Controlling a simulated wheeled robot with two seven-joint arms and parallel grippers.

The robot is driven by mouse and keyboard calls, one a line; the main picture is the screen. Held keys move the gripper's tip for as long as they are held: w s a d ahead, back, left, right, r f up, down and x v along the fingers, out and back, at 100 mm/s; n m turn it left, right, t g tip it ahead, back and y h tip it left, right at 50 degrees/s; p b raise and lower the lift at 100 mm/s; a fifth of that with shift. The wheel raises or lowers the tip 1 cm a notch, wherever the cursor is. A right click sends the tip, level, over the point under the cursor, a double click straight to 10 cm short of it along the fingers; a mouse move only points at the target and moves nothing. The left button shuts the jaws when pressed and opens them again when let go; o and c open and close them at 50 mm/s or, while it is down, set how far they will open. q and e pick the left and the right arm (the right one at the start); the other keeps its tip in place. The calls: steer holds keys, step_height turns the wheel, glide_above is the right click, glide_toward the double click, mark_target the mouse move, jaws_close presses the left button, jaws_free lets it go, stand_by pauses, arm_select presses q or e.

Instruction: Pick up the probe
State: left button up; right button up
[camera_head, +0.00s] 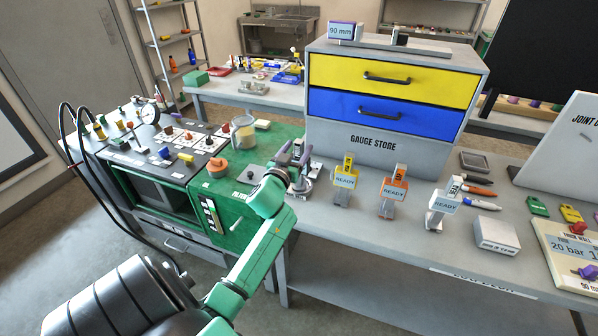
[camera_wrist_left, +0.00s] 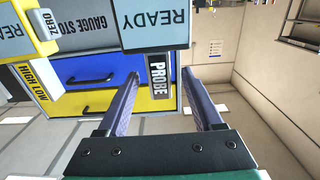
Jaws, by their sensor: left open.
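The probe is a grey tool with a pale blue READY block and a dark stem labelled PROBE (camera_wrist_left: 159,72) in the left wrist view, where the picture is upside down. My left gripper (camera_head: 295,153) is open, and its two purple-grey fingers (camera_wrist_left: 162,80) stand on either side of the probe's stem with gaps. Whether the stem lies between the tips or just beyond them is unclear. In the head view the gripper mostly hides the probe, above a grey stand (camera_head: 300,187) at the bench's left end. My right gripper is not in view.
A yellow READY tool (camera_head: 345,173) stands close to the right of the gripper, then an orange one (camera_head: 393,188) and a white one (camera_head: 443,205). The gauge store cabinet (camera_head: 390,140) rises behind. A green cart (camera_head: 225,185) with jug and knobs is left.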

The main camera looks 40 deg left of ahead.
arm_select(q)
steer(key=shift+w+a+f, duration=0.15)
steer(key=shift+w+a, duration=0.1)
steer(key=shift+w, duration=0.45)
steer(key=shift+s, duration=0.1)
jaws_close()
stand_by(0.7)
